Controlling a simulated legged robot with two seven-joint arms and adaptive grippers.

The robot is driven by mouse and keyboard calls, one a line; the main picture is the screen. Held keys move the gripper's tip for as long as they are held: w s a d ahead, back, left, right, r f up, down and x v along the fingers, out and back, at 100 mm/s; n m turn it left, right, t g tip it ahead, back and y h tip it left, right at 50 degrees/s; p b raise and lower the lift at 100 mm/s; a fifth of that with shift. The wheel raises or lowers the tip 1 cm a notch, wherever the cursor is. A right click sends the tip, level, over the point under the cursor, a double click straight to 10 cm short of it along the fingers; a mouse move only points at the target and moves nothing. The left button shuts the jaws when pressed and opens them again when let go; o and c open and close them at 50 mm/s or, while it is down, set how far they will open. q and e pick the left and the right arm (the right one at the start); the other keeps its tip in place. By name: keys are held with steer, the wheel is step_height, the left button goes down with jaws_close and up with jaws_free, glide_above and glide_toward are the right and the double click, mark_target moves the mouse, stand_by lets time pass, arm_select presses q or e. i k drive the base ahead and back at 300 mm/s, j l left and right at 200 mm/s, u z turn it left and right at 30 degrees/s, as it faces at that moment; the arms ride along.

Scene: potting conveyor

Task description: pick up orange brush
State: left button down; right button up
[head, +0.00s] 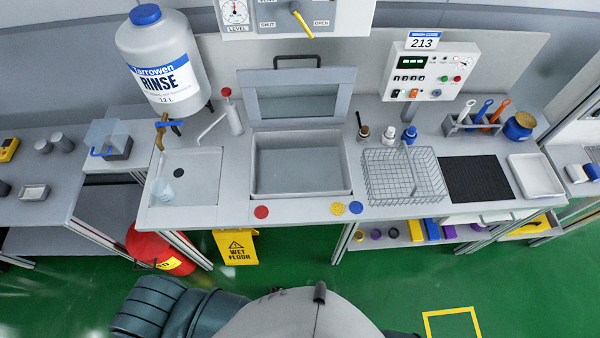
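The orange brush (499,111) stands tilted in a grey rack (452,128) at the back right of the counter, with its handle up and its lower end hidden by the rack.
The rack stands behind a black ribbed mat (475,180). A wire basket (403,176) is left of the mat and a white tray (536,177) right of it. A control box (430,72) stands behind, left of the rack. A yellow wet-floor sign (236,247) stands below the counter.

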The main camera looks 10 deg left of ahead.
mark_target(501, 109)
steer(key=i+l, duration=0.1)
steer(key=l, duration=0.95)
steer(key=i+l, duration=0.15)
steer(key=l, duration=0.9)
steer(key=i+l, duration=0.15)
steer(key=l, duration=0.35)
